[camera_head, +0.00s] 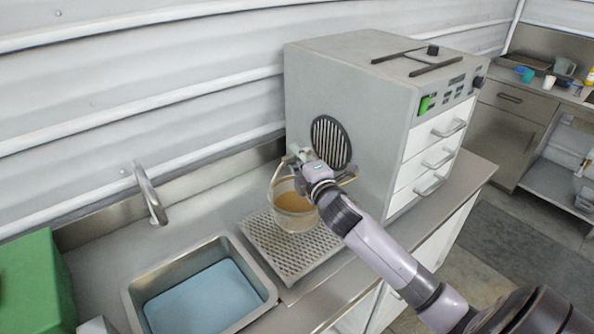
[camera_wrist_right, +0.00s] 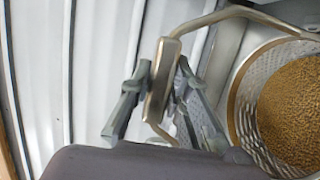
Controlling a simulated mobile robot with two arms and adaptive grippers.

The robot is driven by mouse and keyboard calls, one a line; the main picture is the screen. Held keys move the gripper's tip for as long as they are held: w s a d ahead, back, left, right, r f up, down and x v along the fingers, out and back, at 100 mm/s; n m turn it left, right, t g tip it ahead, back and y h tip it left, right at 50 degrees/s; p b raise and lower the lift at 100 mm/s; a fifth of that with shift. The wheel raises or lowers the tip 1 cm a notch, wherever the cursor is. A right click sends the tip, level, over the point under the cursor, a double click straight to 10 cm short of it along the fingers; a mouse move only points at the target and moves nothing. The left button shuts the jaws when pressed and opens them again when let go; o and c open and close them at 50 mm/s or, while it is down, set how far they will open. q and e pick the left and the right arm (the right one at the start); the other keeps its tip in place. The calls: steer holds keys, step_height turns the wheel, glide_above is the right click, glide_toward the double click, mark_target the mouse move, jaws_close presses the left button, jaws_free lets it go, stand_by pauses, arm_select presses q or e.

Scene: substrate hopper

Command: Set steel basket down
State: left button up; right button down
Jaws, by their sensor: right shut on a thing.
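The steel basket (camera_head: 293,222) hangs or stands upright over the perforated drain tray (camera_head: 262,258) beside the sink. I cannot tell whether its base touches the tray. It holds brown granules, which fill much of the basket (camera_wrist_right: 243,100) in the right wrist view. My right gripper (camera_head: 300,157) is above the basket, shut on its raised handle. In the right wrist view the two fingers of my right gripper (camera_wrist_right: 158,95) clasp the flat grip of the handle. My left gripper is not in view.
A sink (camera_head: 268,287) with bluish water lies left of the tray, with a faucet (camera_head: 150,195) behind it. A large grey machine (camera_head: 350,90) with white drawers stands close on the right. A green box (camera_head: 35,275) is at the far left.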

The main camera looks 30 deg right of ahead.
steer(key=shift+f, duration=2.05)
steer(key=c, duration=2)
jaws_free()
steer(key=shift+f, duration=0.3)
steer(key=o, duration=0.5)
steer(key=shift+s, duration=0.1)
steer(key=shift+r, duration=0.1)
steer(key=shift+s+a+r+b, duration=0.1)
steer(key=shift+s+a+b, duration=0.3)
steer(key=shift+s, duration=1.55)
steer(key=shift+s+a+b, duration=0.3)
steer(key=shift+s+b, duration=0.25)
steer(key=shift+s, duration=1.45)
steer(key=shift+s+a+r+b, duration=0.1)
steer(key=shift+s+a+b, duration=0.3)
steer(key=shift+s, duration=1.55)
